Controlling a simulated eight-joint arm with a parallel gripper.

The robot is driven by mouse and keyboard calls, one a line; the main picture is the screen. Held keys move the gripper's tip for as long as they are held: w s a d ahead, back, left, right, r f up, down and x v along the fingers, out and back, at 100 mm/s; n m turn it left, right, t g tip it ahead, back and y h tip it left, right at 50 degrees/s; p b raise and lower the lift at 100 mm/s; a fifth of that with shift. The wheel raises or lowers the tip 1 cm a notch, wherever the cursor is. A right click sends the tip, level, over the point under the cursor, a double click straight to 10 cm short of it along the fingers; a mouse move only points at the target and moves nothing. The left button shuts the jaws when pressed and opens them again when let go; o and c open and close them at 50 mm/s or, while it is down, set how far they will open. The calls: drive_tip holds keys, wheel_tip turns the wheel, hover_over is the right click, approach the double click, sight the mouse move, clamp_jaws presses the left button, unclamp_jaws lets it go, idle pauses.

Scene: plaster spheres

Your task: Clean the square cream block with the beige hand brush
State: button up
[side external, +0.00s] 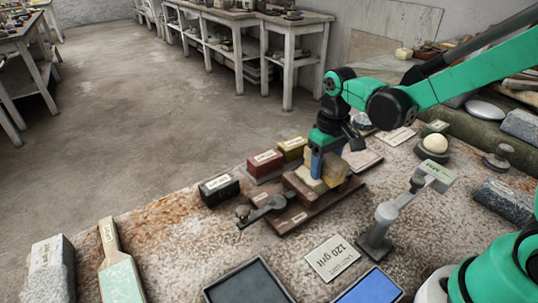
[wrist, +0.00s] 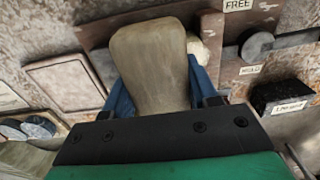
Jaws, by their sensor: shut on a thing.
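My gripper (side external: 322,165) is shut on the beige hand brush (wrist: 150,65), whose rounded body stands up between the blue fingers in the wrist view. In the side view the brush (side external: 338,166) shows beside the fingers, low over the brown board (side external: 290,225). A cream block (side external: 311,180) shows at the fingertips on the board. A small cream part, perhaps the block, shows behind the brush in the wrist view (wrist: 201,52). The brush hides most of it there. I cannot tell whether the bristles touch the block.
A metal clamp arm (side external: 262,207) lies at the board's left end. Black (side external: 219,190), red (side external: 265,164) and yellow (side external: 291,148) blocks stand behind. A grey upright stand (side external: 385,222) is close on the right. A 120 grit card (side external: 331,258) lies in front.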

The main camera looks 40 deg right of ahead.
drive_tip(key=shift+s, duration=1.1)
drive_tip(key=shift+w, duration=0.1)
drive_tip(key=shift+w, duration=2.15)
drive_tip(key=shift+s, duration=2.25)
drive_tip(key=shift+w, duration=0.1)
